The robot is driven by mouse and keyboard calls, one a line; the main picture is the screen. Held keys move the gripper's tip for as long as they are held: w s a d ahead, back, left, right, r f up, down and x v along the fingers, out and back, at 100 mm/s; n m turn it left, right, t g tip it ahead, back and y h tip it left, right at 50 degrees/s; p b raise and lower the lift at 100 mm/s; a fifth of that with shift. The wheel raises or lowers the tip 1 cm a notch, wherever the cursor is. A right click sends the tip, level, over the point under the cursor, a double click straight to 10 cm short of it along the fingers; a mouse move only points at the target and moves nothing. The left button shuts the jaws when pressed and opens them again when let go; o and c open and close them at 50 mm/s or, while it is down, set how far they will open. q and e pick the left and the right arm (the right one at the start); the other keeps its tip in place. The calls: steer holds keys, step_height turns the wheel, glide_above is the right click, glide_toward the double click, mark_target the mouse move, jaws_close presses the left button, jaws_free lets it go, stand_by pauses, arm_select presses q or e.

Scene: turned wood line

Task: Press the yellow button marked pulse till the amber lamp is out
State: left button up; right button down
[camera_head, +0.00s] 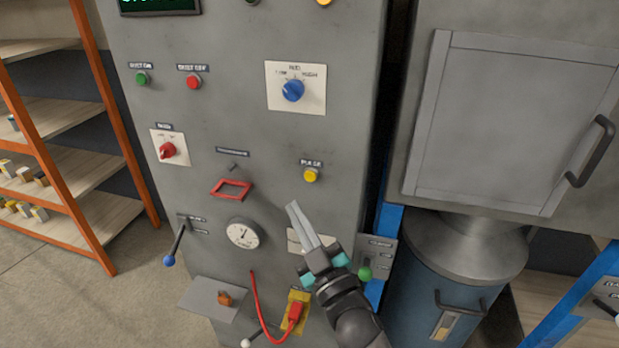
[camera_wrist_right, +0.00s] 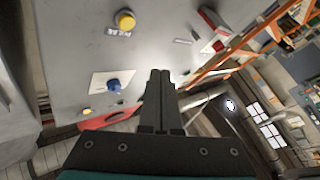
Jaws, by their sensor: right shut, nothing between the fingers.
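The yellow button (camera_head: 311,175) sits under a PULSE label on the grey cabinet front. It also shows at the top of the right wrist view (camera_wrist_right: 125,20). My right gripper (camera_head: 292,206) is shut and empty, its fingertips below and a little left of the button, apart from it. Its closed fingers show in the right wrist view (camera_wrist_right: 160,76). An amber round fitting (camera_head: 324,2), perhaps the lamp, is cut by the top edge of the head view; I cannot tell if it is lit. My left gripper is not in view.
A blue knob (camera_head: 292,90) is above the button. A red frame (camera_head: 231,188) and a gauge (camera_head: 242,233) are to the left. A lever with a green knob (camera_head: 365,273) stands beside my right wrist. A red cable (camera_head: 262,310) hangs below. The panel around the button is clear.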

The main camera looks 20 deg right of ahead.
mark_target(310, 176)
steer(key=shift+w+d+b, duration=0.2)
steer(key=shift+w+d, duration=0.45)
steer(key=shift+w, duration=0.35)
steer(key=shift+w+d+b, duration=0.15)
steer(key=shift+w+d, duration=0.55)
steer(key=shift+w, duration=0.25)
steer(key=shift+w+d+b, duration=0.2)
steer(key=shift+w+d, duration=0.45)
steer(key=shift+w, duration=0.35)
steer(key=shift+w, duration=0.1)
steer(key=shift+w+d, duration=0.2)
steer(key=shift+w, duration=0.05)
steer(key=shift+w+d, duration=0.2)
steer(key=shift+w, duration=0.1)
stand_by(0.4)
steer(key=shift+s, duration=0.1)
steer(key=shift+s+a, duration=0.45)
steer(key=shift+s, duration=0.15)
steer(key=shift+p, duration=0.3)
